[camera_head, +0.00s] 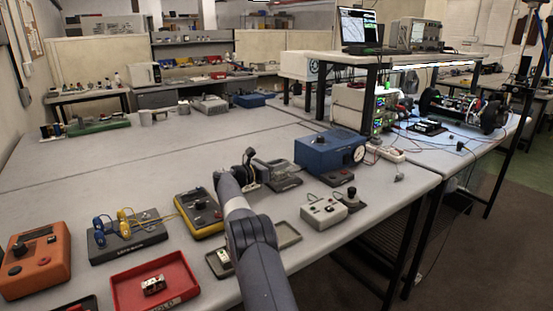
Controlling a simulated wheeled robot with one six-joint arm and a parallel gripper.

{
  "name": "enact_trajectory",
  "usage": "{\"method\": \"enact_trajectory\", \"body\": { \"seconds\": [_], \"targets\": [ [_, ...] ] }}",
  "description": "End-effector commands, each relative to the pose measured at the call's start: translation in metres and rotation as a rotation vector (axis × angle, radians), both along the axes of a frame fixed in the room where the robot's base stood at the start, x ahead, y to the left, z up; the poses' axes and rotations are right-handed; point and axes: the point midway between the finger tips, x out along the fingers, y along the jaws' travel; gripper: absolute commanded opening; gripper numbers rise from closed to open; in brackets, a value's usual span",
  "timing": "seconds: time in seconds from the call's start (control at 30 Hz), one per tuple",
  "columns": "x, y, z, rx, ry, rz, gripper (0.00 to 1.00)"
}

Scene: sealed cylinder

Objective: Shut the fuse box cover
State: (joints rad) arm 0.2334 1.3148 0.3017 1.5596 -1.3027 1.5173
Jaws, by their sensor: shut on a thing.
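The fuse box (287,183) is a low dark base on the bench, just right of my gripper. Its cover (275,167) looks like a clear, greyish panel, tilted up over the base rather than lying flat. My gripper (252,168) is at the left edge of the cover and appears shut on it. The fingertips are small and dark here, so the exact contact is hard to see. My arm hides part of the bench in front.
A blue box with a dial (330,152) stands close behind and right of the fuse box. A yellow meter (199,213) is to the left. A grey box (323,213) and a red tray (186,297) sit nearer. The bench behind is mostly clear.

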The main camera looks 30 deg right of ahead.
Motion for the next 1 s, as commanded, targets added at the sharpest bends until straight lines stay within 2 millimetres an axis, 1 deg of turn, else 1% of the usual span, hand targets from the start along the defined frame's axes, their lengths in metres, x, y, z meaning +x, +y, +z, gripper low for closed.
{"method": "enact_trajectory", "body": {
  "seconds": [0.03, 0.3, 0.77, 0.8, 1.0],
  "targets": [
    [-0.0009, 0.0011, -0.0038, 0.002, -0.02, -0.001, 0.0],
    [-0.0034, 0.0049, -0.0084, 0.003, -0.101, -0.001, 0.0],
    [-0.0043, 0.0055, -0.0088, 0.004, -0.116, -0.003, 0.0],
    [-0.0044, 0.0055, -0.0088, 0.004, -0.115, -0.003, 0.25],
    [-0.0042, 0.0055, -0.0085, 0.004, -0.115, -0.002, 0.42]
  ]
}}
